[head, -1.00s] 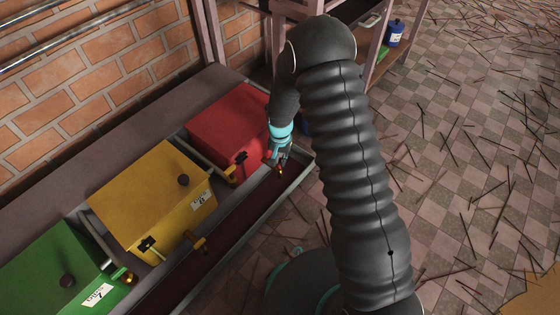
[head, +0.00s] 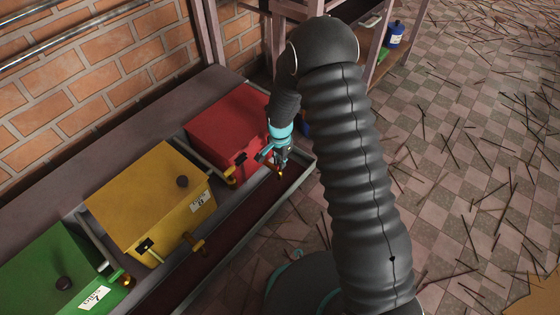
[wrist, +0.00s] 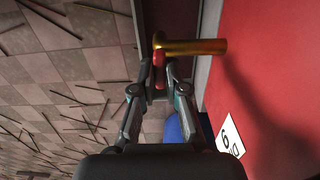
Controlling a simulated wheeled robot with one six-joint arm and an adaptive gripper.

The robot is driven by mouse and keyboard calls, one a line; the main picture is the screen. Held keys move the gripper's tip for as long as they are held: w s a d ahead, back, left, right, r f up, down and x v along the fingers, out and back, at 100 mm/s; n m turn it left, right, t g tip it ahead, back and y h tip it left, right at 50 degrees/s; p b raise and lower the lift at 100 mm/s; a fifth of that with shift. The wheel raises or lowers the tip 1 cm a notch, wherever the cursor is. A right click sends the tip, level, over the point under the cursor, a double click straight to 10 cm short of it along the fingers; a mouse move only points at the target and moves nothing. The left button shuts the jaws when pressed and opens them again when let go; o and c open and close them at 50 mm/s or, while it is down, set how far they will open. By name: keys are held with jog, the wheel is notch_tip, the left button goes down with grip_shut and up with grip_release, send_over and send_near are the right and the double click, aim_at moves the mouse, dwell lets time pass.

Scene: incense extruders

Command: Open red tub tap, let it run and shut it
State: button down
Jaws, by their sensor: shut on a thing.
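The red tub (head: 225,122) stands at the far end of a row of tubs, and its red side fills the right of the wrist view (wrist: 270,60). Its brass tap (wrist: 195,47) sticks out from that side, with a red handle (wrist: 159,66) at its outer end. My gripper (wrist: 160,82) has its fingertips closed around the red handle. In the head view my gripper (head: 277,164) is at the front of the red tub, and a bit of the brass tap (head: 280,176) shows below the fingers. I see no flow from the tap.
A yellow tub (head: 135,195) and a green tub (head: 45,265) stand to the left, with brass taps in front. A long trough (head: 235,225) runs below the taps. A shelf with a blue bottle (head: 395,33) stands behind. Thin sticks litter the tiled floor.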

jog(key=c, duration=1.2)
grip_release()
notch_tip(320, 180, up, 12)
